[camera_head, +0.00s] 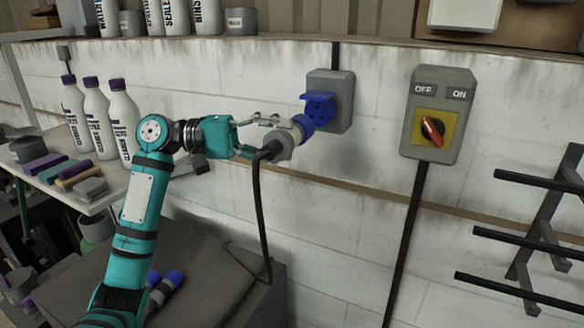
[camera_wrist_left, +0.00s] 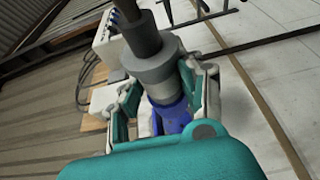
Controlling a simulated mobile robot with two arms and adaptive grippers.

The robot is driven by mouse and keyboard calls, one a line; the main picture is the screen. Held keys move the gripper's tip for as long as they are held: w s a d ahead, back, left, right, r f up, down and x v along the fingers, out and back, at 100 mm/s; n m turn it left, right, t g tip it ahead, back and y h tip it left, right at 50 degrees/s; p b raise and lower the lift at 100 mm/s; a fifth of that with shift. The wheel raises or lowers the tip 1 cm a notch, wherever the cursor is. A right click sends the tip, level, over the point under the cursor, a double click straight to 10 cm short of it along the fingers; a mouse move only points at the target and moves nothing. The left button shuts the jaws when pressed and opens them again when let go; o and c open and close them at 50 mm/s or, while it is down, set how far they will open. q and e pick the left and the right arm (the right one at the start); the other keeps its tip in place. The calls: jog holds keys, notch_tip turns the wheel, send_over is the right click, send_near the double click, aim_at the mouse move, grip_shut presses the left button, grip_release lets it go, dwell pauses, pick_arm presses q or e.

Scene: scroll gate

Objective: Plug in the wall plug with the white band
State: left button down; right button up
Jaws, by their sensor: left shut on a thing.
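My left gripper (camera_head: 268,135) is shut around a grey plug (camera_head: 284,144) with a blue front end and a dark cable hanging down. In the left wrist view, the plug (camera_wrist_left: 154,66) sits between the fingers of my left gripper (camera_wrist_left: 168,98), its blue part low in the picture. I cannot clearly make out a white band. The blue wall socket (camera_head: 322,108), in a grey box, has its lid raised. The plug's blue end points at the socket, just left of and below its face; I cannot tell whether they touch. My right gripper is not in view.
A switch box (camera_head: 436,115) with a red handle is right of the socket. More blue-ended plugs (camera_head: 164,286) lie on a dark box (camera_head: 225,290) below. White bottles (camera_head: 97,112) stand on a table at left. Black rack bars (camera_head: 520,235) jut out at right.

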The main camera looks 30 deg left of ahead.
pick_arm(q)
jog(key=shift+a+r, duration=0.15)
jog(key=shift+r, duration=0.15)
jog(key=shift+w+p, duration=0.35)
jog(key=shift+w, duration=0.2)
jog(key=w+p, duration=0.1)
jog(key=w, duration=0.3)
jog(key=shift+a, duration=0.1)
jog(key=shift+w+f+p, duration=0.1)
jog(key=shift+w+p, duration=0.3)
jog(key=shift+w, duration=0.45)
jog(key=shift+a, duration=0.1)
jog(key=shift+w+p, duration=0.35)
jog(key=shift+w, duration=0.05)
dwell(0.4)
jog(key=shift+s, duration=0.2)
dwell(0.7)
jog(key=shift+w, duration=0.25)
dwell(0.5)
